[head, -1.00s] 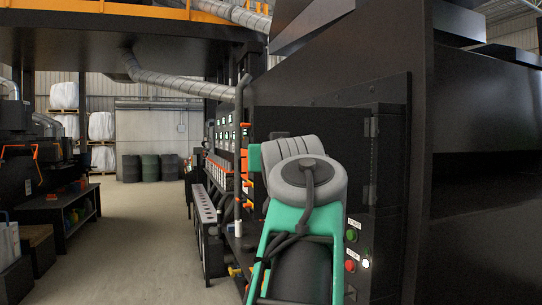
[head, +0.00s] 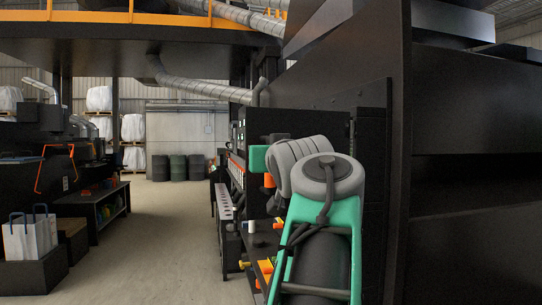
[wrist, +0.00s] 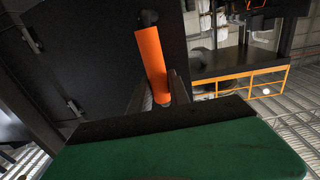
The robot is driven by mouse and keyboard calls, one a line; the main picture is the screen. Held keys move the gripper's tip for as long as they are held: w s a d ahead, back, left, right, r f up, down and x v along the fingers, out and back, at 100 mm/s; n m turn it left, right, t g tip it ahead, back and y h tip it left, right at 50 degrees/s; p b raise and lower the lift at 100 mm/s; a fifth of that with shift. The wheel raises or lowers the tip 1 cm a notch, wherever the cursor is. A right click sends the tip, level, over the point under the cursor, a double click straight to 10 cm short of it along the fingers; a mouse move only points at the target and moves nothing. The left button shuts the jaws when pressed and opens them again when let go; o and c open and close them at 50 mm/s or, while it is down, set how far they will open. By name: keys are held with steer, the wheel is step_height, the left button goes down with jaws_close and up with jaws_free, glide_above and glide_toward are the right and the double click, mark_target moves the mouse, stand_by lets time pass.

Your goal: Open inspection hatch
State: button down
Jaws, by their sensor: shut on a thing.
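The inspection hatch (head: 310,125) is a black panel on the side of the dark machine. It stands out from its frame, swung open, with its hinge side at the right. In the wrist view an orange bar handle (wrist: 151,50) runs between my fingers, and a dark panel beside it looks like the hatch (wrist: 85,45). My gripper (wrist: 160,88) is shut on this handle. In the head view my grey and green arm covers the gripper and much of the hatch. An orange bit shows left of the arm, perhaps the handle.
The big dark machine (head: 440,110) fills the right side. A low rack (head: 225,215) stands left of the hatch. A concrete aisle (head: 160,235) is free at the left, with a bench (head: 90,205) and white bags (head: 30,236) along its far side.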

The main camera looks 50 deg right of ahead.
steer(key=shift+s+r, duration=0.1)
steer(key=shift+r, duration=0.1)
steer(key=c, duration=1.2)
jaws_free()
steer(key=shift+f, duration=0.1)
steer(key=shift+c, duration=0.2)
steer(key=v, duration=0.7)
steer(key=shift+s+a, duration=0.25)
